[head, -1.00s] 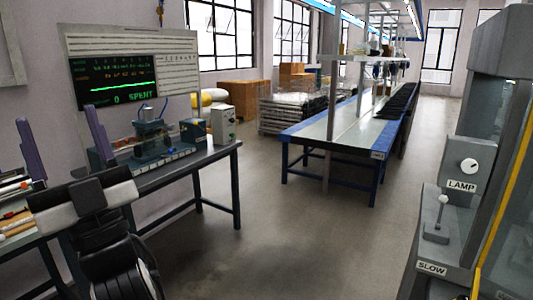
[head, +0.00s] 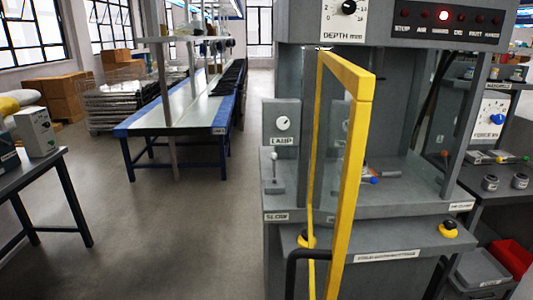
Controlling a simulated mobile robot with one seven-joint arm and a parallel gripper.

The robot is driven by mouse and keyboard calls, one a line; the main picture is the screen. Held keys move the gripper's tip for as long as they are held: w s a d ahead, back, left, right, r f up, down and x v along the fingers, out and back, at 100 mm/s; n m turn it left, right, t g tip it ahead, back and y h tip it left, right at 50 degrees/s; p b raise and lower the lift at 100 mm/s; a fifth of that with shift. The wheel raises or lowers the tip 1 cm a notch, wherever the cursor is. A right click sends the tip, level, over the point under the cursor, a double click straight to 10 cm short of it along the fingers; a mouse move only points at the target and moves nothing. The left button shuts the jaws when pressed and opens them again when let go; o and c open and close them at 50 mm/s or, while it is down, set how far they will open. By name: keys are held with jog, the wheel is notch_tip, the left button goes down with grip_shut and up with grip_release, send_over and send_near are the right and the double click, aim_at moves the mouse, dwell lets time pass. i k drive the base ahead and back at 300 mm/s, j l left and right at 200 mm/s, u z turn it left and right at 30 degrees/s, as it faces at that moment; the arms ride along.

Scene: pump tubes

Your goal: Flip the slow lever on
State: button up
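The slow lever (head: 274,172) is a small pale stick with a round knob. It stands roughly upright on the grey ledge at the left of the grey machine. A SLOW label (head: 277,216) is on the ledge's front edge below it. A LAMP panel with a white dial (head: 283,123) is just behind it. My gripper is not in view, so its state and its distance from the lever do not show.
A yellow-framed clear door (head: 355,150) stands out from the machine, right of the lever. A black bent bar (head: 300,255) is low in front. Yellow-based knobs (head: 448,227) sit on the lower ledge. Open floor (head: 180,240) lies to the left, before a blue-edged conveyor table (head: 190,105).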

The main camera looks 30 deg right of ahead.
aim_at(273, 155)
jog(key=i+j, duration=0.2)
jog(key=i, duration=0.35)
jog(key=i+j, duration=0.2)
jog(key=i, duration=0.4)
jog(key=i+j, duration=0.15)
jog(key=i, duration=0.4)
jog(key=i+j, duration=0.2)
jog(key=i, duration=0.4)
jog(key=i+z, duration=0.1)
jog(key=z, duration=1.1)
